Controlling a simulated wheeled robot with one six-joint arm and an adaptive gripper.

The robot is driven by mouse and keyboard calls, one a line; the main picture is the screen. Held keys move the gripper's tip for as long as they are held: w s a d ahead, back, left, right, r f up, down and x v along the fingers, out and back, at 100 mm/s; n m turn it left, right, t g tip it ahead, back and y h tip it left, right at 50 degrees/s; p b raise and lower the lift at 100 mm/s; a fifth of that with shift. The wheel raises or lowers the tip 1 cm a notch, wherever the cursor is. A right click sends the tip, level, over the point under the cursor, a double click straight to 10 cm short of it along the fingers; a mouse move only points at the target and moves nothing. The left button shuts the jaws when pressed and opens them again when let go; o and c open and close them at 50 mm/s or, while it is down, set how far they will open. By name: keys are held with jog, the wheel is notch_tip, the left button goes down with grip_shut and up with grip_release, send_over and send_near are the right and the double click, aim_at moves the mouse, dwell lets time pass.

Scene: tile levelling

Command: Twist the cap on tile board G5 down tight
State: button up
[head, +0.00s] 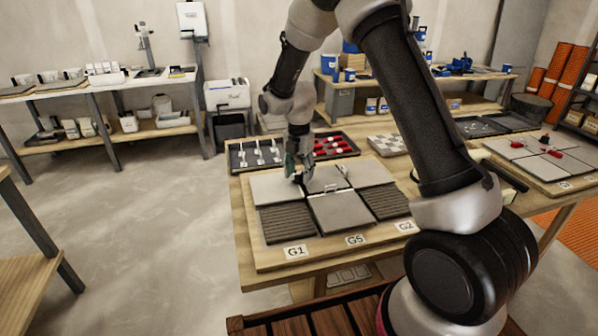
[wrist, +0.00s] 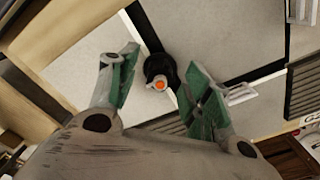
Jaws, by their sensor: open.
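The tile board (head: 262,262) on the near table holds grey tiles and dark ribbed pieces, with labels G1, G5 (head: 356,240) and G2 along its front edge. A black round cap with an orange centre (wrist: 159,76) sits at a junction of the tile gaps in the wrist view. My gripper (head: 297,172) is over the back left part of the board. In the wrist view my gripper (wrist: 161,70) is open, with one green-padded finger on each side of the cap. I see no clear contact. In the head view the gripper mostly hides the cap.
Behind the board are a tray of white clips (head: 232,158) and a tray of red caps (head: 334,145). Another tile board (head: 560,170) with red caps lies at the right.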

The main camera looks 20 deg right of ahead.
jog(key=c, duration=1)
jog(key=shift+c, duration=0.2)
jog(key=shift+m, duration=0.3)
